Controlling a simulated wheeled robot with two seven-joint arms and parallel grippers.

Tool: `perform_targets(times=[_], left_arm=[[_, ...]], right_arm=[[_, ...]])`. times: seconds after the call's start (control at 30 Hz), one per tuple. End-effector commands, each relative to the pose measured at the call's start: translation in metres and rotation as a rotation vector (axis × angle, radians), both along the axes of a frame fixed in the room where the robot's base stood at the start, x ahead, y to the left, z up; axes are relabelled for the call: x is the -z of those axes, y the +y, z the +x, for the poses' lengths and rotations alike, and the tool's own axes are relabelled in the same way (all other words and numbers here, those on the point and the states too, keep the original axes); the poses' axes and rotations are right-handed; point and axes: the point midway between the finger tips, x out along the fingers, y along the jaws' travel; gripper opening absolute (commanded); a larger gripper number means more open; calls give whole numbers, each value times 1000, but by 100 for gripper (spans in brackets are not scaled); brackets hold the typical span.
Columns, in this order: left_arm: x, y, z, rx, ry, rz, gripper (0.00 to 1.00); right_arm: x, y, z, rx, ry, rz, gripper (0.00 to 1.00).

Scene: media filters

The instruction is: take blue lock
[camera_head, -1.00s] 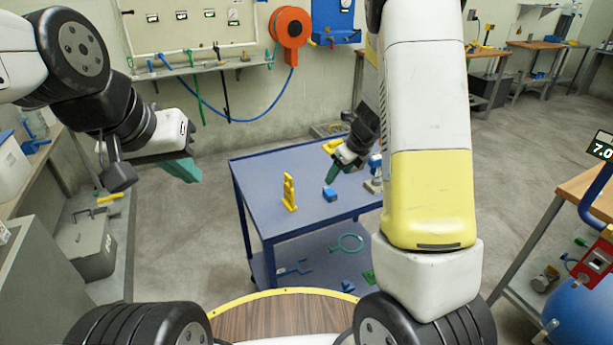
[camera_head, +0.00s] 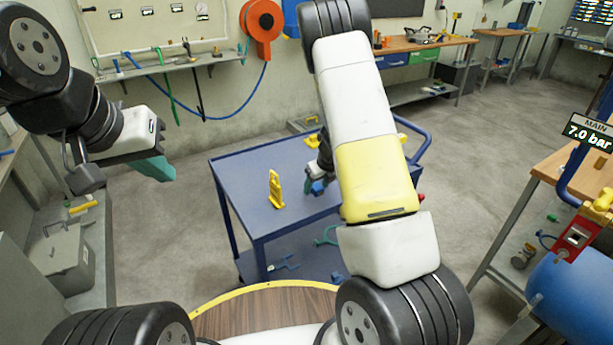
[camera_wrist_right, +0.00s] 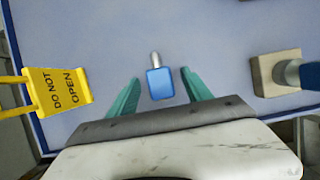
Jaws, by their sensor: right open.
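The blue lock (camera_wrist_right: 160,84) lies on the blue cart top, its metal shackle pointing away from my gripper in the right wrist view. My right gripper (camera_wrist_right: 160,90) is open, with its teal fingers on either side of the lock and a gap to each. In the head view the lock shows as a small blue patch (camera_head: 317,187) beneath my right gripper (camera_head: 313,190), partly hidden by it. My left gripper (camera_head: 154,169) is raised over the floor left of the cart. Its teal fingers are seen from the side, so its opening cannot be judged.
A yellow "DO NOT OPEN" tag (camera_wrist_right: 57,90) stands left of the lock on the cart (camera_head: 240,171). A beige block with a blue part (camera_wrist_right: 274,74) is to its right. A wooden bench with a blue tank (camera_head: 570,305) is at right.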

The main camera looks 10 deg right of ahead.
Motion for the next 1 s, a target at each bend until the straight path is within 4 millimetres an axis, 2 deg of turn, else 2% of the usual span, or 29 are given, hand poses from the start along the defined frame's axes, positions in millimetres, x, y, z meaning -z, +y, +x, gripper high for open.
perform_targets(times=[0.13,0.43,0.77,1.0], left_arm=[[0,0,0,0,0,0,0],[0,0,0,0,0,0,0],[0,0,0,0,0,0,0],[0,0,0,0,0,0,0]], right_arm=[[0,0,0,0,0,0,58],[-1,0,0,0,0,0,0],[-2,0,0,-1,-1,0,0],[-19,1,0,-3,-2,0,0]])
